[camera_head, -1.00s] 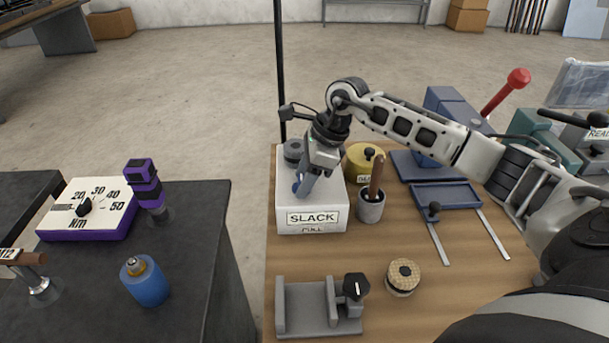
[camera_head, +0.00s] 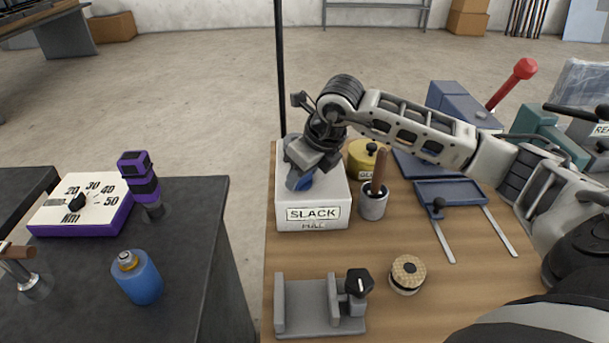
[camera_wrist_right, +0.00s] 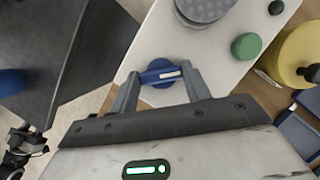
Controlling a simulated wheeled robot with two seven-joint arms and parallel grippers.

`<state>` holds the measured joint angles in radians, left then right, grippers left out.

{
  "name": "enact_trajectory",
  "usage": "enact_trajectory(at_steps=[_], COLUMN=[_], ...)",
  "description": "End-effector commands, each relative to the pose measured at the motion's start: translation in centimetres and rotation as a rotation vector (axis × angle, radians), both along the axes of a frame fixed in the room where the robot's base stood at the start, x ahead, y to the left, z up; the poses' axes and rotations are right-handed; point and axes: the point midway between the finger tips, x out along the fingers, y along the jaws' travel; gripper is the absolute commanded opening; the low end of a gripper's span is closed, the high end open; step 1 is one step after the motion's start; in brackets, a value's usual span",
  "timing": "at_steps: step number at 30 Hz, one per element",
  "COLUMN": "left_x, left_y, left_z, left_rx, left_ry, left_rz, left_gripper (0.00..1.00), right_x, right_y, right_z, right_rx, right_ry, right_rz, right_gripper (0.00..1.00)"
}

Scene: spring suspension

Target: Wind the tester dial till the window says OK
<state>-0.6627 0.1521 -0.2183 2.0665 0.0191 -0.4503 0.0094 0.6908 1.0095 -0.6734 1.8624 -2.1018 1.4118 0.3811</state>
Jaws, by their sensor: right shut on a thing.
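The white tester box (camera_head: 338,190) stands at the far left corner of the wooden bench. Its front window (camera_head: 313,213) reads SLACK. The blue dial (camera_head: 299,181) is on its top, partly hidden by my gripper. In the right wrist view the dial (camera_wrist_right: 159,75) has a blue bar with a white mark, lying between the two fingers. My right gripper (camera_head: 301,174) reaches down from above and is shut on this bar; its fingers also show in the wrist view (camera_wrist_right: 160,82). A green button (camera_wrist_right: 246,46) sits on the same top. My left gripper is out of view.
A brown-handled tool stands in a grey cup (camera_head: 373,206) right of the tester, near a yellow tin (camera_head: 361,160). A grey fixture (camera_head: 305,308) and a round cork-topped piece (camera_head: 407,273) are nearer. A dark table (camera_head: 190,270) stands left across a gap.

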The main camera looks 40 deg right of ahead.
Motion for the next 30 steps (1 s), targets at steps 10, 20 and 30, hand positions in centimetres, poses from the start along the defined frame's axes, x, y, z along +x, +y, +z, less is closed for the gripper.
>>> enact_trajectory(at_steps=[10, 20, 30], left_x=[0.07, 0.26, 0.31], left_y=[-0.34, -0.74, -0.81], left_z=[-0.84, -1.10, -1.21], left_rx=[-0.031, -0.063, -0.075], left_ry=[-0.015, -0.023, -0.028], left_rz=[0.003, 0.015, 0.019], left_gripper=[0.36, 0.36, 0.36], right_x=[0.05, 0.10, 0.15], right_y=[0.27, 0.41, 0.44], right_z=[-0.12, -0.02, 0.09], right_rx=[-0.001, 0.001, 0.002], right_ry=[-0.003, -0.002, -0.001], right_rz=[-0.328, -0.618, -0.807], right_gripper=[0.24, 0.24, 0.24])
